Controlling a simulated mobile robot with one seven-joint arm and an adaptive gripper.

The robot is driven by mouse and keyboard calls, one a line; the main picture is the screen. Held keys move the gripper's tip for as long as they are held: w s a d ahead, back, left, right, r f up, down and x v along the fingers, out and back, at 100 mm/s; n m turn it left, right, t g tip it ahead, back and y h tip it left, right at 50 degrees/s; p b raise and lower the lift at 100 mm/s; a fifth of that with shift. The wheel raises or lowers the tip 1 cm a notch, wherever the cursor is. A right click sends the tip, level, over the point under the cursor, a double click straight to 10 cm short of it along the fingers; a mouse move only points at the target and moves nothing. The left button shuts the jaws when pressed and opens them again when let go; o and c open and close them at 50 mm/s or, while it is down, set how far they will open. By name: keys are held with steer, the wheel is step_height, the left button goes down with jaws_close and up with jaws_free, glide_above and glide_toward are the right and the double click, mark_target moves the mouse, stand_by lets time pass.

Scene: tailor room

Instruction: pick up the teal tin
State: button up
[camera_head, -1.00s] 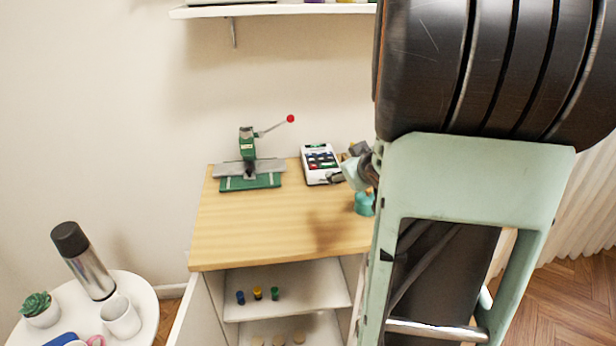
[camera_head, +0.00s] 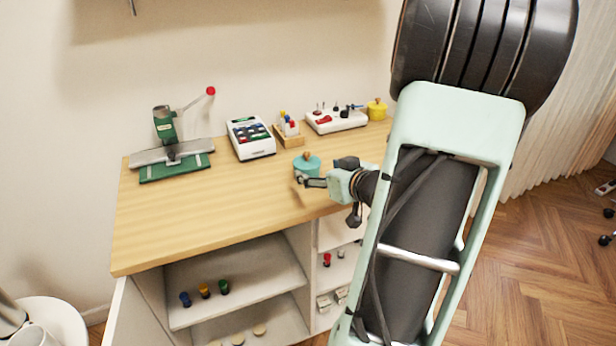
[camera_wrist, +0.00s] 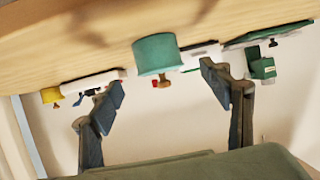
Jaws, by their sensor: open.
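The teal tin (camera_head: 308,166), with a small brown knob on its lid, stands on the wooden tabletop (camera_head: 215,197) near its right part. My gripper (camera_head: 308,182) is beside the tin, on the near side of it, and hides part of it. In the wrist view the picture is upside down; the teal tin (camera_wrist: 156,55) shows beyond and between the two spread fingers of my gripper (camera_wrist: 160,95). The fingers are open and nothing is between their tips.
A green press (camera_head: 170,150) with a red-knobbed lever stands at the back left. A white tray of coloured pieces (camera_head: 250,138), a wooden holder (camera_head: 289,134), a white box (camera_head: 336,119) and a yellow tin (camera_head: 377,109) line the back. Open shelves (camera_head: 235,280) are below.

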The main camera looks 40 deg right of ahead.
mark_target(313, 169)
steer(key=x, duration=0.3)
steer(key=shift+w+f+b, duration=0.1)
steer(key=shift+f+b, duration=0.1)
steer(key=shift+b, duration=0.15)
steer(key=b+x, duration=0.1)
steer(key=x, duration=0.1)
steer(key=b+x, duration=0.1)
steer(key=x, duration=0.1)
steer(key=shift+f, duration=0.45)
steer(key=shift+w+d, duration=0.1)
steer(key=shift+w, duration=0.35)
steer(key=c, duration=1.7)
